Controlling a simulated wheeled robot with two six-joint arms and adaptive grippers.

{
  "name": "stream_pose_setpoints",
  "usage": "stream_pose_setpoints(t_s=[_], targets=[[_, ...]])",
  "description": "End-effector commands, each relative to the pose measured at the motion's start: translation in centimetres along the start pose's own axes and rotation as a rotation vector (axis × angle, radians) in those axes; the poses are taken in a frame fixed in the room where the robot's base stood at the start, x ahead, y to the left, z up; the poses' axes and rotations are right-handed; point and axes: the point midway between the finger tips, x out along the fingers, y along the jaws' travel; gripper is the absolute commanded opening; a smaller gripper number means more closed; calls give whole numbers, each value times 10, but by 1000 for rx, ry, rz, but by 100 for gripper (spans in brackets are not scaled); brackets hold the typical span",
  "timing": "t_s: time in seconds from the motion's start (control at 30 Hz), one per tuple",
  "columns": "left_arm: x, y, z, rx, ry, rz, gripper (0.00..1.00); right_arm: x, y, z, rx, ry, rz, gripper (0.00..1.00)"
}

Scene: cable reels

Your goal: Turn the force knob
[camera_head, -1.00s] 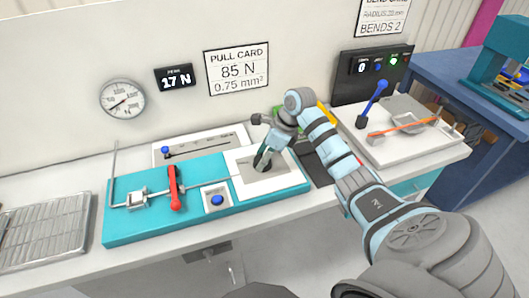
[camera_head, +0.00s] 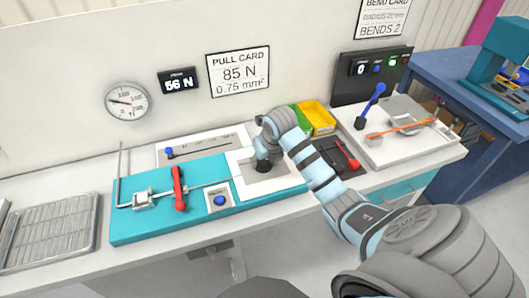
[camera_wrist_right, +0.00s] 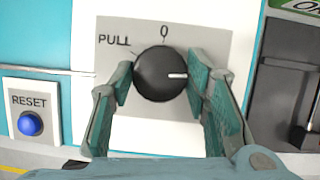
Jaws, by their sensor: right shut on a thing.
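The black force knob (camera_wrist_right: 155,80) sits on a white and grey panel marked "PULL" and "0" in the right wrist view. Its white mark points right. My right gripper (camera_wrist_right: 160,85) has a finger on each side of the knob and is shut on it. In the head view my right gripper (camera_head: 264,161) comes down over the knob (camera_head: 262,167) from above. The display (camera_head: 179,82) reads about 56 N. The pull card (camera_head: 238,72) reads 85 N, 0.75 mm². The round gauge's (camera_head: 127,101) needle points left. My left gripper is not in view.
A red lever (camera_head: 178,188) and a blue reset button (camera_head: 219,200) are on the teal fixture (camera_head: 150,228). Yellow (camera_head: 318,116) and green bins stand behind my right arm. A wire rack (camera_head: 50,235) lies at left. A bending station (camera_head: 410,145) is at right.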

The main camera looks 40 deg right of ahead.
Motion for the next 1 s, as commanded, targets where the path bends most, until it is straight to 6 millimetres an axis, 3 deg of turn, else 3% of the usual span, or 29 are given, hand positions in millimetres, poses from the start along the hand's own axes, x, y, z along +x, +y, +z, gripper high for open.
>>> stream_pose_setpoints(t_s=[0.33, 0.8, 0.83, 0.93, 1.0], targets=[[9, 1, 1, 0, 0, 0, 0, 1, 1, 0, 118, -1, -48, 15], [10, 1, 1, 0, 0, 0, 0, 1, 1, 0, 134, 1, -54, 15], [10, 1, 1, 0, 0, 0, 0, 1, 1, 0, 133, 1, -54, 44], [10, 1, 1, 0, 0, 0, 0, 1, 1, 0, 133, 1, -54, 60], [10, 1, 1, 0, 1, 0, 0, 1, 1, 0, 133, 1, -54, 63]])
